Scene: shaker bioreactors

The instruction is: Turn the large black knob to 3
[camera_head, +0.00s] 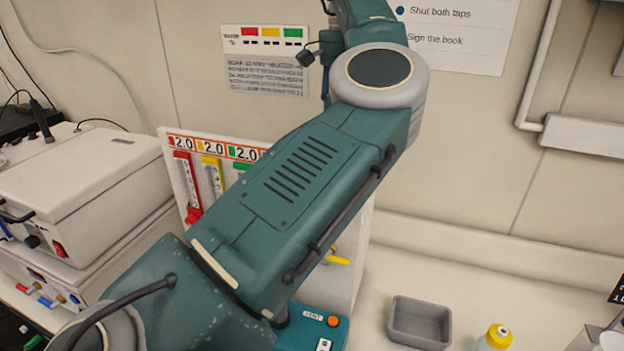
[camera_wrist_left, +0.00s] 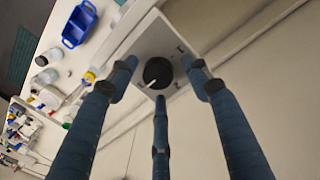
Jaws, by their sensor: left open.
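The large black knob (camera_wrist_left: 157,72) shows in the left wrist view, on a pale panel (camera_wrist_left: 150,40). It is round, with a white pointer mark towards the lower left in the picture. My left gripper (camera_wrist_left: 160,78) is open, its blue fingers spread around the knob's outline in this view. In the head view my teal arm crosses the middle; the knob and the left gripper are not visible there. My right gripper is in neither view.
A panel with coloured flow meters (camera_head: 183,170) stands behind my arm, partly covered. A white instrument (camera_head: 75,185) is at left. A grey tray (camera_head: 419,322) and a yellow-capped bottle (camera_head: 496,337) are at lower right. A blue tray (camera_wrist_left: 79,25) shows in the wrist view.

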